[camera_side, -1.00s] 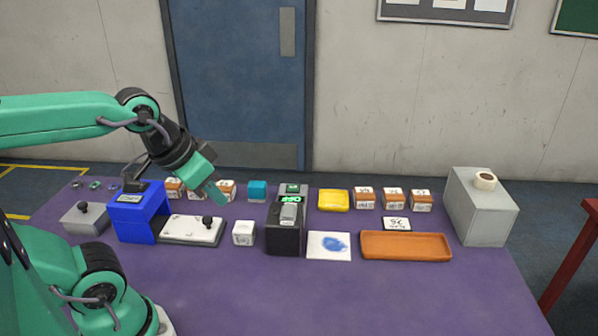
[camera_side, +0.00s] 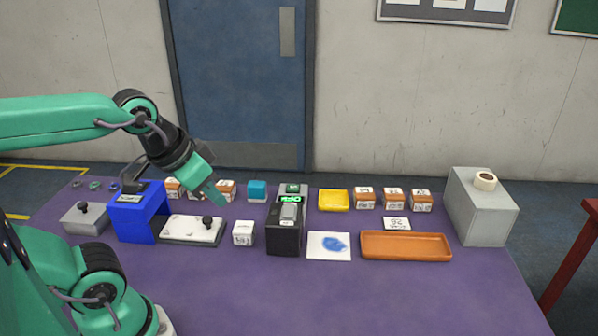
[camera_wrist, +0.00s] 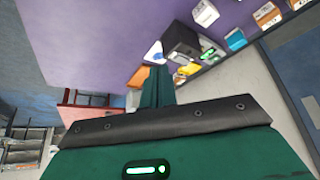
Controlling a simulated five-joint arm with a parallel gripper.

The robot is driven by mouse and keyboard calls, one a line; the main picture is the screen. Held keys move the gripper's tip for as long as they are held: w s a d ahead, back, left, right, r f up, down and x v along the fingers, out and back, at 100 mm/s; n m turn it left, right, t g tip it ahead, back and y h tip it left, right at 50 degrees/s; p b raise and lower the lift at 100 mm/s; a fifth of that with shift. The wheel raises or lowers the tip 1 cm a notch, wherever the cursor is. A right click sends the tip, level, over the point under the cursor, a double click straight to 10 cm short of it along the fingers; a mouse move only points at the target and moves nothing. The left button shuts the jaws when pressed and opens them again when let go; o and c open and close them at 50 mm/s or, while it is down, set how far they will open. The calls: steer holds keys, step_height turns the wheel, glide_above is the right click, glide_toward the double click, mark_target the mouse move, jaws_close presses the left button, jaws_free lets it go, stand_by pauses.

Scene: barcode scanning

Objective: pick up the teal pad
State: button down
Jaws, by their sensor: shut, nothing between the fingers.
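The teal pad (camera_side: 257,192) appears as a small teal block standing at the back of the purple table, left of the dark scanner. In the wrist view, what looks like the same teal block (camera_wrist: 236,40) stands in a row at the upper right. My gripper (camera_side: 218,197) is shut and empty, pointing down and right above the table, to the left of the teal block and apart from it. In the wrist view my shut gripper (camera_wrist: 156,80) points toward the scanner (camera_wrist: 181,44). The scanner (camera_side: 284,232) has a green display on top.
Orange-and-white blocks (camera_side: 226,190) stand in the back row near my gripper. A white cube (camera_side: 243,234), a knobbed white plate (camera_side: 190,231) and a blue box (camera_side: 135,222) stand in front. The table front is clear.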

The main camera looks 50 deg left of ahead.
stand_by(0.4)
steer(key=c, duration=0.6)
jaws_free()
steer(key=shift+o, duration=0.2)
steer(key=shift+w, duration=0.1)
